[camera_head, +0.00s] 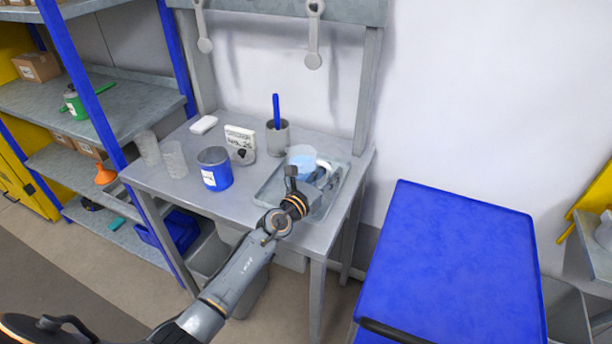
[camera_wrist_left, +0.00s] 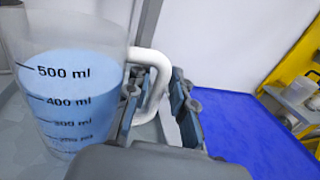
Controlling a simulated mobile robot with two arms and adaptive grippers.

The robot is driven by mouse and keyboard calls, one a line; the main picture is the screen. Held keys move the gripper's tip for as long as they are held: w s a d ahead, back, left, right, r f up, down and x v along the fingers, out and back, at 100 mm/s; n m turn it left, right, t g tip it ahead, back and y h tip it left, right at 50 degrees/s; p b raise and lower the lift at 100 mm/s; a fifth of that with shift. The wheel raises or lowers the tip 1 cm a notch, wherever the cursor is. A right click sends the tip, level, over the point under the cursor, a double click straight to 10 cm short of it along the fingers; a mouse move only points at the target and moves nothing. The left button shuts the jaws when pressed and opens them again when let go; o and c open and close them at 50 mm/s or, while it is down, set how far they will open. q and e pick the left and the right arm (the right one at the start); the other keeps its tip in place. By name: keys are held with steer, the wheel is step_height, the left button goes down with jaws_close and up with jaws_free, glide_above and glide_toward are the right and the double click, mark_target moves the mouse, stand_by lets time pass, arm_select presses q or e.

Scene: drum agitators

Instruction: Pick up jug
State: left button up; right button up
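The jug (camera_head: 304,159) is clear, with light blue liquid and a white handle. It stands in the grey tray (camera_head: 265,196) on the workbench, partly hidden by my left gripper (camera_head: 291,180). In the left wrist view the jug (camera_wrist_left: 70,95) fills the left side, upright, with its scale up to 500 ml. The white handle (camera_wrist_left: 160,62) passes between the fingers of my left gripper (camera_wrist_left: 163,85), one on each side. The fingers stand apart, with a gap showing by the handle. My right gripper is not in view.
Left of the tray on the bench (camera_head: 150,178) are a blue can (camera_head: 217,178), two clear beakers (camera_head: 174,158), a white labelled container (camera_head: 240,144) and a grey cup (camera_head: 277,138) with a blue stick. A blue surface (camera_head: 450,260) is at right. Shelves (camera_head: 85,105) stand at left.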

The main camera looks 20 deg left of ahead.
arm_select(q)
steer(key=shift+s, duration=0.1)
jaws_close()
steer(key=shift+r, duration=0.1)
stand_by(0.4)
steer(key=shift+r, duration=0.1)
